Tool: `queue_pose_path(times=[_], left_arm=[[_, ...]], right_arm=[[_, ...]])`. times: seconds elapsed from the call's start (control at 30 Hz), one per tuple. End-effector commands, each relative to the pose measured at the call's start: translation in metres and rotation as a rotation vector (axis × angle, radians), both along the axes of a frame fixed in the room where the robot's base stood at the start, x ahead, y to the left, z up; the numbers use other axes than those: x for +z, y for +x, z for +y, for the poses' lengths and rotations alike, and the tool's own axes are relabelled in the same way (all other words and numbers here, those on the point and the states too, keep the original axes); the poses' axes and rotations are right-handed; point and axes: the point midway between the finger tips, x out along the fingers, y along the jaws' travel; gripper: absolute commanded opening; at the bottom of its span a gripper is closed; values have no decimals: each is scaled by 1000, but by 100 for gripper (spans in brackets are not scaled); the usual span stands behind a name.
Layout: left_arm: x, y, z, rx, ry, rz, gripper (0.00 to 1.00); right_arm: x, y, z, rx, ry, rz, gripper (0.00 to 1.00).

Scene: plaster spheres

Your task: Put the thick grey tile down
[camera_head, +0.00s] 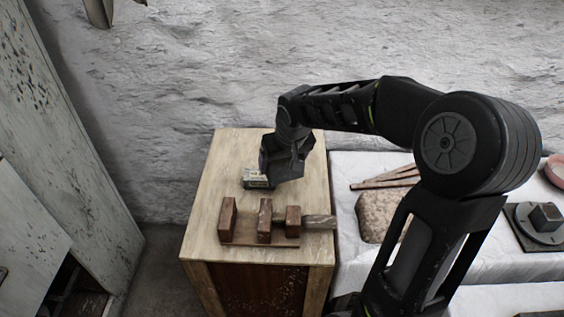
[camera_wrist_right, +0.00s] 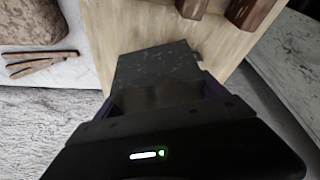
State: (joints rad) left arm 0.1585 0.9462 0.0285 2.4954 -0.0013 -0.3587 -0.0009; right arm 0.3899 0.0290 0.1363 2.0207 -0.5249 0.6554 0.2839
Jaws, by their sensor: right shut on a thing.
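My right gripper (camera_head: 262,180) is over the back part of a wooden cabinet top (camera_head: 216,190). It is shut on the thick grey tile, a dark, speckled slab that shows between the fingers in the right wrist view (camera_wrist_right: 157,72). In the head view the gripper hides most of the tile, and I cannot tell whether it touches the wood. My left gripper is not in view.
A brown wooden piece with upright blocks (camera_head: 265,238) lies at the front of the cabinet top. To the right, a white-covered table (camera_head: 345,172) holds thin sticks (camera_head: 385,182), a rough stone-like slab (camera_head: 378,212) and a round grey object (camera_head: 543,225). A rough wall stands behind.

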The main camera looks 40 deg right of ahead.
Motion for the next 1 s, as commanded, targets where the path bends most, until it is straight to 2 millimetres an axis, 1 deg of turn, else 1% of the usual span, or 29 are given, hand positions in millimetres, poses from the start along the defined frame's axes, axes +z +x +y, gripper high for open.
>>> queue_pose_path(times=[0.03,0.33,0.47,0.57,0.67,0.7,0.9,1.0], left_arm=[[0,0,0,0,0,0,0],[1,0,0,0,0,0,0],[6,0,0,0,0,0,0],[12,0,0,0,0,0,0],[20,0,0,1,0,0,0],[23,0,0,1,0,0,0],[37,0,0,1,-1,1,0],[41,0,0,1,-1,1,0]], right_arm=[[2,1,0,0,-2,-6,9],[3,2,2,3,-2,-6,9],[8,7,15,26,1,-5,9],[15,14,36,58,4,-5,9],[25,22,66,105,5,-5,9],[29,25,79,124,6,-5,9],[46,33,141,215,4,-4,9],[51,34,161,243,1,-5,9]])
